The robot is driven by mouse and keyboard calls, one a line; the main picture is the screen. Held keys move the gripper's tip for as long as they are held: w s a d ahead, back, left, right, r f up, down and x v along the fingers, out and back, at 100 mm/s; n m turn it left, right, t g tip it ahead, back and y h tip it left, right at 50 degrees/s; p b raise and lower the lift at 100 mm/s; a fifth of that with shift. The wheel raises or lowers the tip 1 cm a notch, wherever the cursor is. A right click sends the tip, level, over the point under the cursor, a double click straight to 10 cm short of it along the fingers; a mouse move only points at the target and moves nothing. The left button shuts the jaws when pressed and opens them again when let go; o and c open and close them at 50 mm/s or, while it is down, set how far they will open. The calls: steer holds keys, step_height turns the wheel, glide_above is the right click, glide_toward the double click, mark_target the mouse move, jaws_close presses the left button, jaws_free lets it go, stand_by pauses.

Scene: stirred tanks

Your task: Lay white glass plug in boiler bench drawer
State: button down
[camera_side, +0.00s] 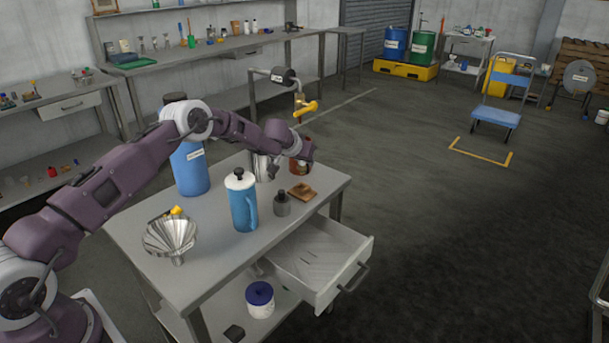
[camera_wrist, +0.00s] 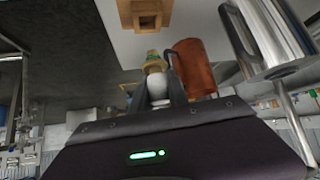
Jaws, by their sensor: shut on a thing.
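My gripper (camera_wrist: 160,88) is shut on a white plug (camera_wrist: 157,84), which shows as a pale rounded piece between the dark fingers in the wrist view. A tan and green piece (camera_wrist: 152,58) shows at its far end; I cannot tell whether it belongs to the plug. In the side view my gripper (camera_side: 308,153) is above the bench's far right part, by the copper-brown can (camera_side: 300,166); the plug cannot be made out there. The bench drawer (camera_side: 330,255) is pulled open at the bench's front right, and its visible floor looks empty apart from thin marks.
On the bench (camera_side: 150,235) stand a blue jug (camera_side: 243,205), a blue drum (camera_side: 190,170), a steel funnel (camera_side: 170,236), a steel pot (camera_side: 262,168), a small grey bottle (camera_side: 282,206) and a brown wooden block (camera_side: 302,192). Floor right of the drawer is clear.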

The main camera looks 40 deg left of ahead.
steer(key=shift+n, duration=0.3)
steer(key=s+d+f, duration=0.1)
steer(key=s+d, duration=0.1)
steer(key=s+d+f, duration=0.1)
steer(key=s+d, duration=0.1)
steer(key=s+d+f, duration=0.2)
steer(key=d, duration=0.1)
steer(key=shift+s, duration=0.1)
steer(key=s+d+f, duration=0.4)
steer(key=s+d, duration=0.2)
steer(key=d, duration=0.2)
steer(key=f, duration=0.9)
steer(key=shift+s+d+f, duration=0.2)
steer(key=shift+f, duration=0.3)
steer(key=shift+f, duration=0.1)
steer(key=c, duration=1.3)
jaws_free()
